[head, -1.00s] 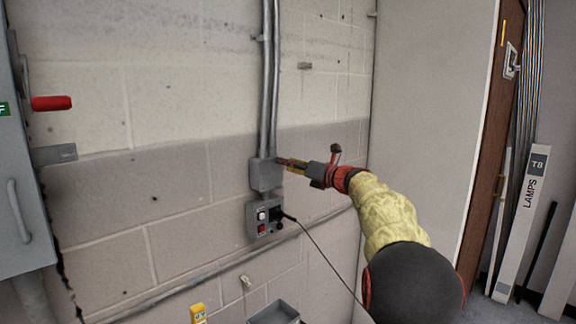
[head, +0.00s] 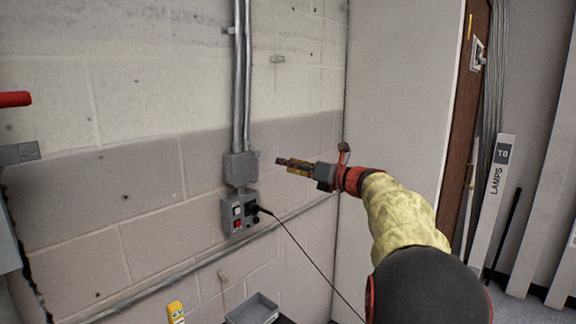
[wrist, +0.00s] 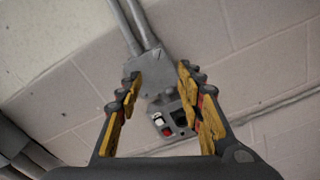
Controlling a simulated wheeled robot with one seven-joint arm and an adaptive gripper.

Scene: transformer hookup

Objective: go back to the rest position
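My gripper (head: 293,166) is raised in front of the block wall, to the right of the grey junction box (head: 240,167) in the head view. In the wrist view my gripper (wrist: 158,92) has its two yellow-and-black fingers spread apart with nothing between them. Below the junction box is a grey control box (head: 238,212) with a white and a red button. A black plug (head: 257,209) sits at its right side with a cable hanging from it. The control box (wrist: 170,118) also shows beyond the fingers in the wrist view.
Two conduits (head: 242,80) run up the wall. A red handle (head: 14,99) is at the left edge. A grey tray (head: 252,309) and a yellow device (head: 175,312) are at the bottom. A tall lamps box (head: 494,200) stands at the right.

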